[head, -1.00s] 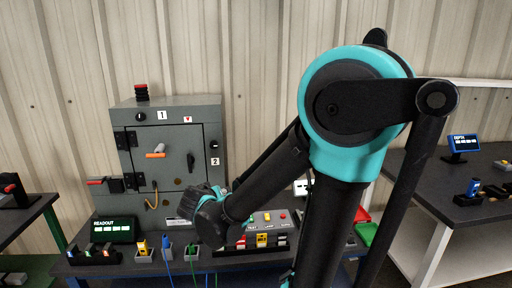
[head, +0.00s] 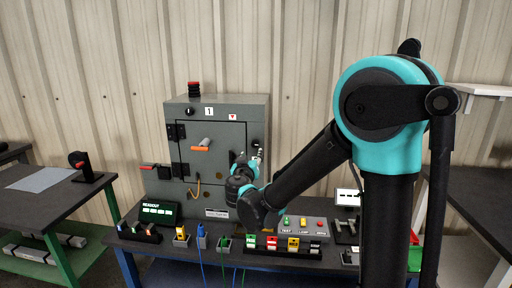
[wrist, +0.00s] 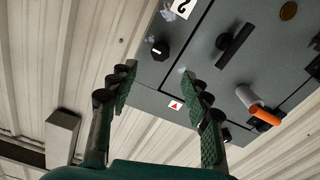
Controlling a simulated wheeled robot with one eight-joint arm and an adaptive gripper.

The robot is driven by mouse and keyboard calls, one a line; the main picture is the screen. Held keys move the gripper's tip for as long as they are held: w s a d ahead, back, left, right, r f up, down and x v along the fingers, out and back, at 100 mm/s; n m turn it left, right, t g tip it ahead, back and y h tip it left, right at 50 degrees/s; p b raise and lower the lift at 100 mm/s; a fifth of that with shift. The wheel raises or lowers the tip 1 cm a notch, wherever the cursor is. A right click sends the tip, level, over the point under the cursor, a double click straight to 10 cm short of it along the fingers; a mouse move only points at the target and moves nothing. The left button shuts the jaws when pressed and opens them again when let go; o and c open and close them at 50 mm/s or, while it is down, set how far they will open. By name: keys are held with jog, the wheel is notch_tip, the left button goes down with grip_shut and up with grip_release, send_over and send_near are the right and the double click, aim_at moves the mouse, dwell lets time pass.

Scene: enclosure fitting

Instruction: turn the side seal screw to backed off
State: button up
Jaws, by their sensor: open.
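The grey enclosure (head: 213,115) stands on the bench against the wall. A dark round knob with a pale mark, apparently the side seal screw (wrist: 159,48), sits on its front near the right edge, beside the label 2 (wrist: 180,8). My gripper (wrist: 158,78) is open, its fingers apart with nothing between them. In the wrist view the knob lies just beyond the fingertips, roughly between them, apart from both. In the head view my gripper (head: 256,158) is at the enclosure's right front and partly hides that area. The screw's exact setting is hard to read.
A similar knob (head: 190,111) sits by label 1. The door has a dark handle (wrist: 235,45) and an orange-tipped lever (head: 201,147). A readout (head: 158,213), a button box (head: 303,228) and several small coloured parts line the bench front. The wall right of the enclosure is clear.

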aim_at(255, 145)
jog(key=w, duration=1)
jog(key=shift+w+d, duration=0.15)
jog(key=shift+c, duration=0.5)
grip_shut()
